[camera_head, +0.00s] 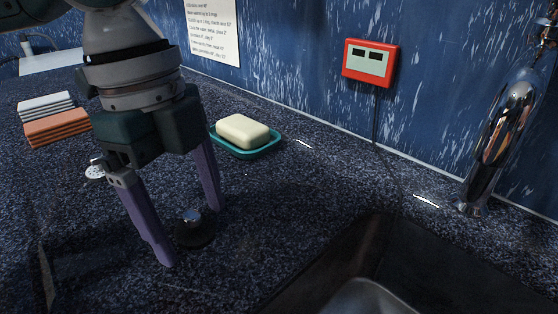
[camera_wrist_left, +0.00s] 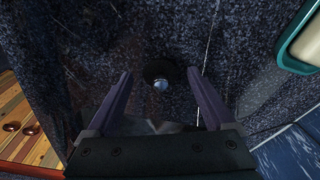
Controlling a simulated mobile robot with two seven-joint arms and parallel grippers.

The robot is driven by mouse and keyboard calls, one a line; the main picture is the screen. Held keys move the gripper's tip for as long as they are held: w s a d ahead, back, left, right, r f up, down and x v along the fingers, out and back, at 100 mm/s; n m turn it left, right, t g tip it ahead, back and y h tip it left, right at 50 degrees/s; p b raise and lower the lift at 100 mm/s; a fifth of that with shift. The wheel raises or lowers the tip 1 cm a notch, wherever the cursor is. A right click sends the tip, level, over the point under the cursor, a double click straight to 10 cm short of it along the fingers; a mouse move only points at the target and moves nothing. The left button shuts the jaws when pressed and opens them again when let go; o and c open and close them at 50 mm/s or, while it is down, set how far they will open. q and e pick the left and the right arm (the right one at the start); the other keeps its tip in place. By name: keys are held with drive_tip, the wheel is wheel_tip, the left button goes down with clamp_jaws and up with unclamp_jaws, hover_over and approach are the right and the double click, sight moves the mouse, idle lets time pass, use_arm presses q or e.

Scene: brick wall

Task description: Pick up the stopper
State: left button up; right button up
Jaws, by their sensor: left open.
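The stopper (camera_head: 193,230) is a dark round disc with a small shiny knob on top, lying on the speckled dark counter. It also shows in the left wrist view (camera_wrist_left: 160,72), just beyond the fingertips and roughly midway between them. My left gripper (camera_head: 192,238) points down with its two purple fingers spread wide. In the head view the stopper appears between the fingertips; the fingers do not visibly touch it. In the left wrist view the left gripper (camera_wrist_left: 160,73) is open and empty. My right gripper is not in view.
A cream soap bar (camera_head: 243,131) sits on a teal dish (camera_head: 262,151) behind the stopper. A dark sink (camera_head: 330,257) and chrome faucet (camera_head: 500,135) are at the right. A red wall device (camera_head: 371,62) hangs behind.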

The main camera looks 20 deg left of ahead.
use_arm(q)
clamp_jaws()
idle(0.6)
